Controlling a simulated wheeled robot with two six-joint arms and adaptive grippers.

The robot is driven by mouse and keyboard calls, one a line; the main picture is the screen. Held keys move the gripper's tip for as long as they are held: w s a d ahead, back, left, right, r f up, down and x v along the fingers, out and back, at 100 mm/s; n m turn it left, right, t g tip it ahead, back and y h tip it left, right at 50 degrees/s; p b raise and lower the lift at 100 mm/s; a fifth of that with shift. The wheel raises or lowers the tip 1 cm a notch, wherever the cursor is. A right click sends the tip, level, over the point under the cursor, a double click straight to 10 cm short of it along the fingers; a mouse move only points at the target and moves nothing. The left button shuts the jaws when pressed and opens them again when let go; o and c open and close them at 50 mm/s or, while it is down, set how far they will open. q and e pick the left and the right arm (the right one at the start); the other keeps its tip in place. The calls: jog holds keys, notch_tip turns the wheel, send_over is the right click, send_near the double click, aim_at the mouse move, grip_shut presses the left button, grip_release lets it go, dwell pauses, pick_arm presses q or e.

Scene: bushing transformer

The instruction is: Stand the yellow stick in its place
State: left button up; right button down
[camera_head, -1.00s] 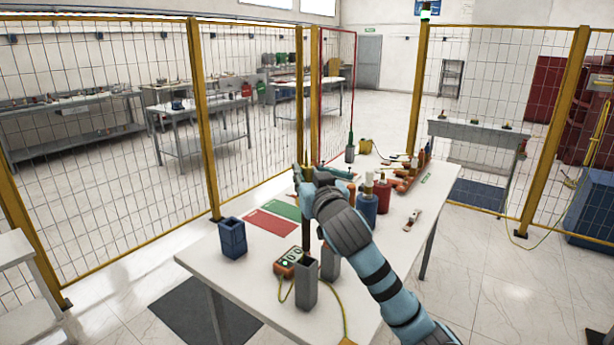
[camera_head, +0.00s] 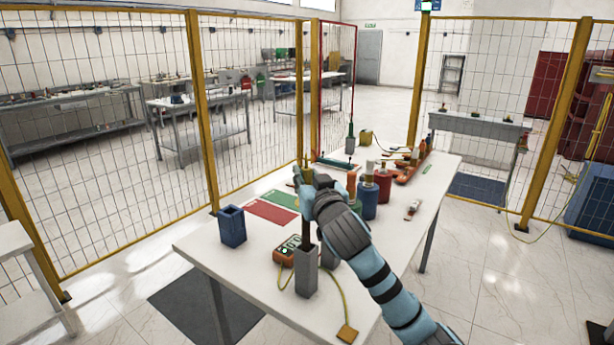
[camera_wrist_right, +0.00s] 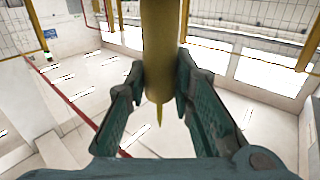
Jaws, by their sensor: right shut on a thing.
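The yellow stick (camera_wrist_right: 160,45) stands between the two fingers of my right gripper (camera_wrist_right: 160,92) in the right wrist view, with a narrow pointed end showing. In the head view my right gripper (camera_head: 309,176) is shut on the stick above the table. A dark shaft (camera_head: 306,232) shows upright below the gripper. Its lower end meets the top of the front grey square holder (camera_head: 306,275) in the picture; I cannot tell whether it is inside. A second grey holder (camera_head: 330,258) stands just behind, partly hidden by my arm. My left gripper is not in view.
On the white table (camera_head: 250,290), an orange meter (camera_head: 286,250) with a cable stands beside the grey holders. A blue holder (camera_head: 232,226) stands at left. Red (camera_head: 271,211) and green (camera_head: 282,198) mats lie behind. Red (camera_head: 383,184) and blue (camera_head: 369,200) bottles stand right.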

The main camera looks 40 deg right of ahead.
jog(key=shift+f+b, duration=3.8)
jog(key=shift+f, duration=1.8)
jog(key=shift+f+b, duration=0.3)
jog(key=shift+f, duration=0.25)
jog(key=c, duration=1.3)
grip_release()
jog(key=v, duration=0.7)
jog(key=shift+s+a, duration=0.1)
jog(key=shift+s, duration=0.15)
